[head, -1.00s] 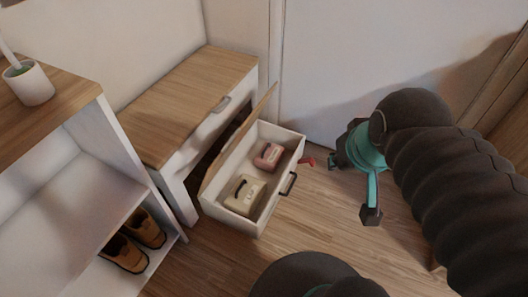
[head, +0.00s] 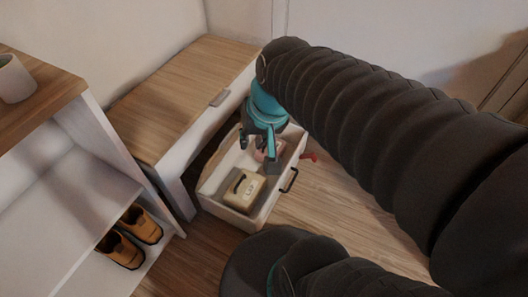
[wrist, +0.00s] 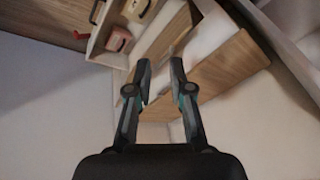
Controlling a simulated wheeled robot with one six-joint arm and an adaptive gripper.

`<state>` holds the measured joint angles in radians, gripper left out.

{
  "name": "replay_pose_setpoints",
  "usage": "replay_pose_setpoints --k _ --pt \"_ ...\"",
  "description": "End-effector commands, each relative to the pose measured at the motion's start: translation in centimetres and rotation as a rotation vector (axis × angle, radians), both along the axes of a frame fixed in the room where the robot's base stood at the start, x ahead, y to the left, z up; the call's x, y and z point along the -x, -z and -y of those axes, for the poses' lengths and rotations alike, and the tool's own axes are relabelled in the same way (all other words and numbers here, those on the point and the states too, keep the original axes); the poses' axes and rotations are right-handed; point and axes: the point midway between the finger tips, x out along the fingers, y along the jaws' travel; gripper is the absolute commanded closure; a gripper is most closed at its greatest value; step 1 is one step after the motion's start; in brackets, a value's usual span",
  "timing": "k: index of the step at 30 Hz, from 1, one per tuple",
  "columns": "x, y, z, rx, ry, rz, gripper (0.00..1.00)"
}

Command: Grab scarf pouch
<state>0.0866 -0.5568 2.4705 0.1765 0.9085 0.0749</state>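Two small pouches lie in the pulled-out drawer (head: 270,207). The cream pouch (head: 241,191) with a dark handle is at its near end, and the pink one is farther back, mostly hidden behind my gripper (head: 258,146) in the head view. I cannot tell from the pictures which is the scarf pouch. In the wrist view the pink pouch (wrist: 118,40) and the cream pouch (wrist: 138,9) both show at the upper left, ahead of my fingers. My gripper (wrist: 161,68) is open and empty, its fingers apart, above the drawer's far part and touching neither pouch.
The drawer sticks out of a white cabinet with a wooden top (head: 183,92). A white shelf with brown shoes (head: 122,250) stands at the left, with a cup (head: 14,80) on top. A small red thing (head: 310,156) lies beside the drawer. The floor at right is clear.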

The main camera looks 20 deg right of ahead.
Motion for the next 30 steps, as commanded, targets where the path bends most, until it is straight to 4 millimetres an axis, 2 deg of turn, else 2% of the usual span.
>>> replay_pose_setpoints --k 1,8,14,23,26,30 --pt "-0.8 1.7 0.0 -0.052 0.056 -0.053 0.79" --pt "-4.2 7.2 -0.4 -0.303 0.341 -0.251 0.79" --pt "-7.3 12.3 0.2 -0.513 0.618 -0.410 0.79" --pt "-11.7 20.8 2.6 -0.824 1.081 -0.635 0.79" --pt "-13.4 23.7 3.8 -0.948 1.276 -0.708 0.79" --pt "-16.5 27.8 5.9 -1.164 1.623 -0.818 0.79"
